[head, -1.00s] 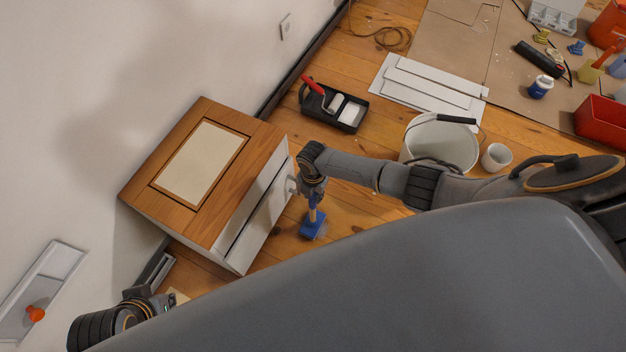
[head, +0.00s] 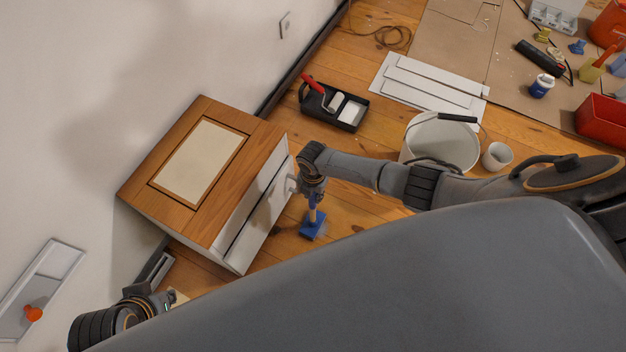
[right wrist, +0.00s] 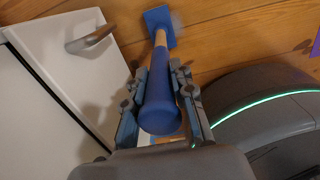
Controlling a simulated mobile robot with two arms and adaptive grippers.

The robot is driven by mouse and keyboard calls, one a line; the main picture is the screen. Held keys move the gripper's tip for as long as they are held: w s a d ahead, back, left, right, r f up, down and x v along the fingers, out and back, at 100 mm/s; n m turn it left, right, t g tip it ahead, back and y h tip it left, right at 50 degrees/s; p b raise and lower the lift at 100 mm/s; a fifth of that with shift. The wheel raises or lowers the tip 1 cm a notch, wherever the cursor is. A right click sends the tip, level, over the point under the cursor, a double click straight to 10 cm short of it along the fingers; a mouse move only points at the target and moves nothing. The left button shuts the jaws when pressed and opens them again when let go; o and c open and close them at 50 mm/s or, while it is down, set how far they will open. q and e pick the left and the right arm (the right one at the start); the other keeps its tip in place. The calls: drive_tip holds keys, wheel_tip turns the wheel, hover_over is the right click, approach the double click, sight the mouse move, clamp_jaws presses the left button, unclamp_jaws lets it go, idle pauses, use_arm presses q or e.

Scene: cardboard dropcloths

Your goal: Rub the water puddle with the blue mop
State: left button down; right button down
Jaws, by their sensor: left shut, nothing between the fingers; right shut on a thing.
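The blue mop (head: 312,228) stands with its blue head low at the floor beside the cabinet. In the right wrist view its blue handle (right wrist: 160,105) runs away from me to the square blue head (right wrist: 160,22). My right gripper (head: 314,192) is shut on the handle, with a finger on each side of it in the right wrist view (right wrist: 160,78). A faint pale patch, perhaps the water puddle (right wrist: 178,20), shows at the edge of the mop head; its full extent is hidden. My left gripper (head: 167,302) is shut and empty at the lower left.
A wooden-topped cabinet (head: 252,158) with white drawers stands close left of the mop. A paint tray (head: 351,127), white bucket (head: 418,150) and small cup (head: 496,155) stand beyond my right arm. Bare wood floor (head: 350,212) lies right of the mop.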

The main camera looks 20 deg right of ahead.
use_arm(q)
drive_tip(key=shift+s+a+f, duration=0.15)
drive_tip(key=shift+s, duration=0.2)
idle(0.7)
idle(0.4)
